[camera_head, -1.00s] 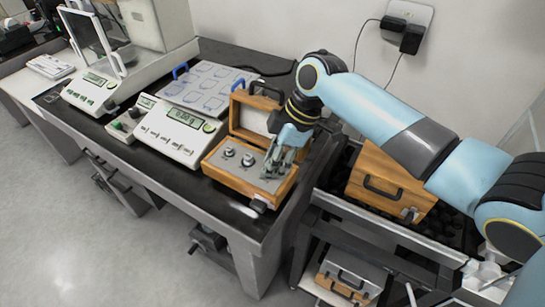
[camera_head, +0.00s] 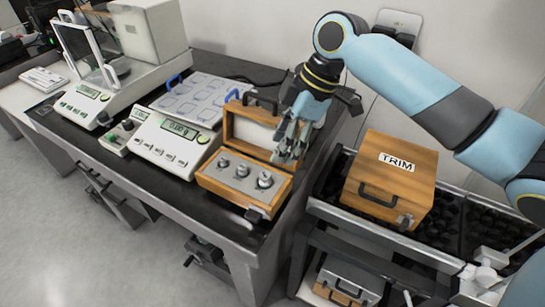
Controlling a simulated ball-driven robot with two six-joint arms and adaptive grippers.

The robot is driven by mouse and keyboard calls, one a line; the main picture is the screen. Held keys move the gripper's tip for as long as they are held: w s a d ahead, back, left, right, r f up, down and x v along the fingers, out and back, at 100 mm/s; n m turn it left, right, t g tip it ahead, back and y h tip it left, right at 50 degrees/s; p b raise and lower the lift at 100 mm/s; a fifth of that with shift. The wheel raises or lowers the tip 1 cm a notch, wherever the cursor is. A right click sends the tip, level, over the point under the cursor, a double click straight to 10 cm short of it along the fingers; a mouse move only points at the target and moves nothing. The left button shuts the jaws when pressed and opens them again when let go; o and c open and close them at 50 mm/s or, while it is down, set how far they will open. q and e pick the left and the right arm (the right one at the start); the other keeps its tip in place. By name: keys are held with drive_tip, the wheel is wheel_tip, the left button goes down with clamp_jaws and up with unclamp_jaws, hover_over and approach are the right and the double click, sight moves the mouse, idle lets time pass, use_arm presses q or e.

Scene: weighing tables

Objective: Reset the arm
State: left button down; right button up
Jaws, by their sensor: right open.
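My right gripper (camera_head: 288,142) is open and hangs above the right side of an open wooden weight box (camera_head: 238,203). Nothing shows between its fingers. The box's grey insert holds a row of three metal weights; the rightmost weight (camera_head: 265,180) is the largest in view. The box's raised lid (camera_head: 252,127) is partly behind my gripper. My right arm (camera_head: 400,80) comes in from the upper right. My left gripper is not in view.
A glass-doored balance (camera_head: 88,95) is farther left. A closed wooden box marked TRIM (camera_head: 390,180) sits on a cart at the right.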

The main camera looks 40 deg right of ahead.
drive_tip(key=shift+v, duration=1.65)
drive_tip(key=shift+a+f, duration=0.1)
drive_tip(key=s+a+m+t+h, duration=0.1)
drive_tip(key=s+a+m+h, duration=0.25)
drive_tip(key=s+m, duration=1)
drive_tip(key=s+d+f+n+g+h+b, duration=0.1)
drive_tip(key=s+d+f+b, duration=0.2)
drive_tip(key=f, duration=1.5)
drive_tip(key=s+f+n+b, duration=0.1)
drive_tip(key=s+f+b, duration=0.3)
drive_tip(key=f, duration=1.4)
drive_tip(key=s+f+g+b, duration=0.1)
drive_tip(key=s+f+b, duration=0.5)
drive_tip(key=s+f, duration=1)
wheel_tip(320, 180, down, 4)
drive_tip(key=shift+s+d+f, duration=0.1)
drive_tip(key=shift+s+d, duration=0.15)
drive_tip(key=shift+d, duration=0.15)
